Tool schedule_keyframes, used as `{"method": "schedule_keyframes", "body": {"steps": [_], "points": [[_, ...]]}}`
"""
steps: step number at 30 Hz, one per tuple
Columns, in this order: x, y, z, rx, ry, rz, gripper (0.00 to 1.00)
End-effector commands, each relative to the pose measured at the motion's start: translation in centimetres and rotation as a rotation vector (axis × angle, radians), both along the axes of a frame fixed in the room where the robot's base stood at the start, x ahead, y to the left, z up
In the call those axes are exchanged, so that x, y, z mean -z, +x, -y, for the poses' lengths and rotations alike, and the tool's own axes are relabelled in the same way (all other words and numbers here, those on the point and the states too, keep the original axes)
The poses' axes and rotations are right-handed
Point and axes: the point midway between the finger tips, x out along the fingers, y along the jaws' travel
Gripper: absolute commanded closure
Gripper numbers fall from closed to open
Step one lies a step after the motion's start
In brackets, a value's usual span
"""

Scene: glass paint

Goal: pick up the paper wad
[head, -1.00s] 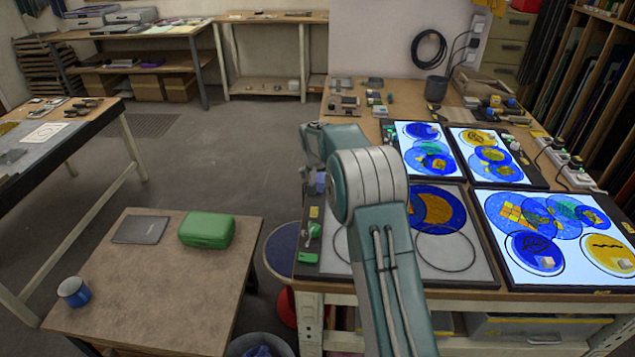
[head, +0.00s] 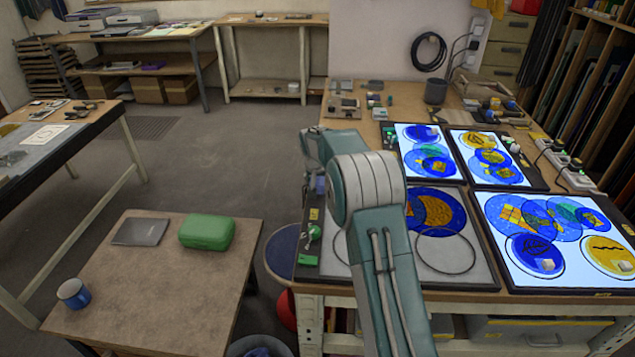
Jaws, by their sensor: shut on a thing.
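My arm rises from the lower right of the head view and bends at a large grey joint in front of the right-hand workbench (head: 470,298). My gripper does not show; the arm's own links seem to hide it. I cannot make out a paper wad for certain. Two small pale lumps, one at the lower middle (head: 547,265) and one at the right (head: 625,266) of the large lit panel (head: 512,268), are too small to identify.
Lit panels and small tools crowd the workbench. Open floor lies beyond.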

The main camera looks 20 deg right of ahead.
Motion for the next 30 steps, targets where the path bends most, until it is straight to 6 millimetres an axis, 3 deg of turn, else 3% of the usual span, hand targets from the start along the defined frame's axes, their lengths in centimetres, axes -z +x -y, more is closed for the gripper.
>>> {"method": "schedule_keyframes", "body": {"steps": [8,21,30], "points": [[-3.2,0.0,0.0,-0.001,0.002,0.002,0.61],[-9.1,-5.1,-0.7,-0.001,0.002,0.003,0.61],[-11.0,-9.6,-1.3,-0.001,0.002,0.001,0.61]]}}
